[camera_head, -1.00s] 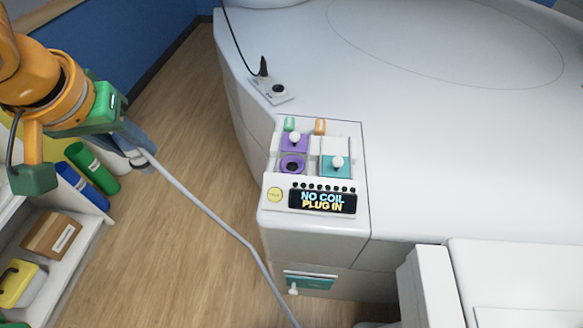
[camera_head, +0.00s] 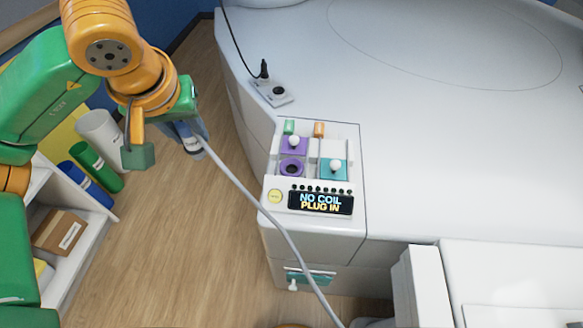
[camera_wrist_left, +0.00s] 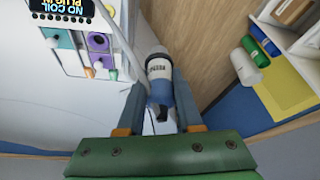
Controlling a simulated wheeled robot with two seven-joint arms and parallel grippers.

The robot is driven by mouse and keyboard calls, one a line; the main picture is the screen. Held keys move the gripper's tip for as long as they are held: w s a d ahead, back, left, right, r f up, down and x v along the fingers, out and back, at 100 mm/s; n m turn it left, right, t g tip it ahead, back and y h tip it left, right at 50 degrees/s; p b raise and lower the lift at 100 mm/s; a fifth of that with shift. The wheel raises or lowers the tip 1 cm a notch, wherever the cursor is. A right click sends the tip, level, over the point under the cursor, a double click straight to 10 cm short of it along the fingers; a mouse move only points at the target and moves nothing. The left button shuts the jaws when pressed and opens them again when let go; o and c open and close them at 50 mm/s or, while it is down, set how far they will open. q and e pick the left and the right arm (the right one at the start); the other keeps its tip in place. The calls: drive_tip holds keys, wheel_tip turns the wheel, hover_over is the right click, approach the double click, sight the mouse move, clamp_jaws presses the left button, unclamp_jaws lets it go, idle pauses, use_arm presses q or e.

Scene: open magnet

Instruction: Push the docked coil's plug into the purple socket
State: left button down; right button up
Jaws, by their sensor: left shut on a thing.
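My left gripper (camera_head: 190,136) is shut on the coil's plug (camera_wrist_left: 158,72), a grey-blue and white body with a dark label band. A grey cable (camera_head: 262,208) runs from the plug down past the panel's front. The gripper holds the plug in the air, left of the panel and apart from it. The purple socket (camera_head: 292,168) is a round dark opening with a purple rim, uncovered; it also shows in the left wrist view (camera_wrist_left: 98,42). A purple cover with a white knob (camera_head: 294,143) sits just behind it. My right gripper is not in view.
A teal cover with a white knob (camera_head: 335,168) sits right of the socket. The display (camera_head: 320,201) reads "NO COIL PLUG IN". A small black-plugged box (camera_head: 271,91) stands behind on the white bed.

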use_arm(q)
drive_tip(key=w+d+p, duration=0.5)
drive_tip(key=d, duration=0.3)
drive_tip(key=w+d+p, duration=0.5)
drive_tip(key=d+p, duration=0.1)
drive_tip(key=d, duration=0.2)
drive_tip(key=f+b, duration=0.4)
drive_tip(key=f, duration=0.1)
drive_tip(key=f+b, duration=0.5)
drive_tip(key=f, duration=0.1)
drive_tip(key=w+f+b, duration=0.1)
drive_tip(key=f+b, duration=0.4)
drive_tip(key=shift+f, duration=0.4)
drive_tip(key=shift+s+r, duration=0.1)
drive_tip(key=shift+d, duration=0.1)
drive_tip(key=shift+f+b, duration=1.5)
drive_tip(key=shift+f, duration=0.05)
drive_tip(key=shift+f, duration=0.1)
